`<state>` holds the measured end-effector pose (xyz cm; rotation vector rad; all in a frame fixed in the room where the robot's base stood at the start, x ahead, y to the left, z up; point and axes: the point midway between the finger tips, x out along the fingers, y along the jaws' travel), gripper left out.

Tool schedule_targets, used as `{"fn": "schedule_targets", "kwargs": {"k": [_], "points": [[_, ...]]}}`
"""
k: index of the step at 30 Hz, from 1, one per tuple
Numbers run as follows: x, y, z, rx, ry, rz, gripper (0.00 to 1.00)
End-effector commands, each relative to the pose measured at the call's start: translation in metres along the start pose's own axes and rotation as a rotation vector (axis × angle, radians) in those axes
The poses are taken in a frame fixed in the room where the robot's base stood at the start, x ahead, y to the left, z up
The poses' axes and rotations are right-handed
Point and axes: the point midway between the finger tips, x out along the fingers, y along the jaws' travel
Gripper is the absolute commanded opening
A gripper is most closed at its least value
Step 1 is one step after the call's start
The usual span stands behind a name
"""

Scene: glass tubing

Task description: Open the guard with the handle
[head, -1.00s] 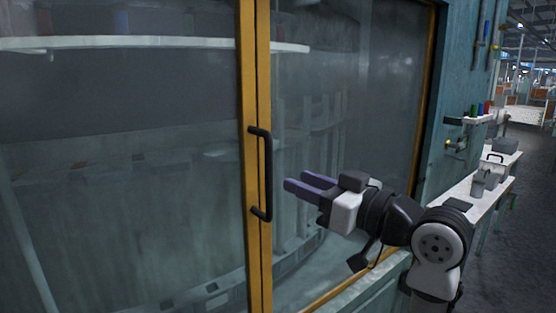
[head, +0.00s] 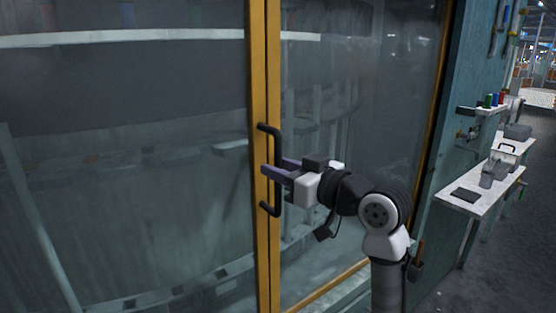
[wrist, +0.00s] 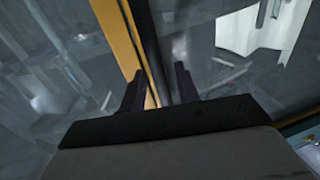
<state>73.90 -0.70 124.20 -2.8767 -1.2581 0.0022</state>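The guard is a large glazed front with two panes in yellow frames, closed at the middle seam. Its right pane (head: 345,75) carries a black upright bar handle (head: 276,145) on the yellow edge strip. My gripper (head: 276,167) is at the middle of the handle, coming from the right. One finger crosses in front of the bar and the other appears behind it. In the wrist view the two fingers (wrist: 158,82) are apart, with the dark handle bar (wrist: 148,35) running between them. Whether either finger touches the bar cannot be told.
A white side bench (head: 480,192) with small grey items stands to the right, beyond the teal side post (head: 446,150). A small shelf (head: 484,110) with coloured items is above it. Floor is free at the far right.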

Motion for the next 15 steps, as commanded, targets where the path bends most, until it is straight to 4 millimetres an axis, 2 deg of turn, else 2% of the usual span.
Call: {"fn": "schedule_targets", "kwargs": {"k": [4,12,15], "points": [[0.0083,-0.0001,-0.0003,0.0,0.001,0.0,0.32],[0.0093,-0.0001,0.0004,-0.001,0.001,0.0,0.32],[0.0092,-0.0001,0.0003,-0.001,0.001,0.0,0.19]]}}
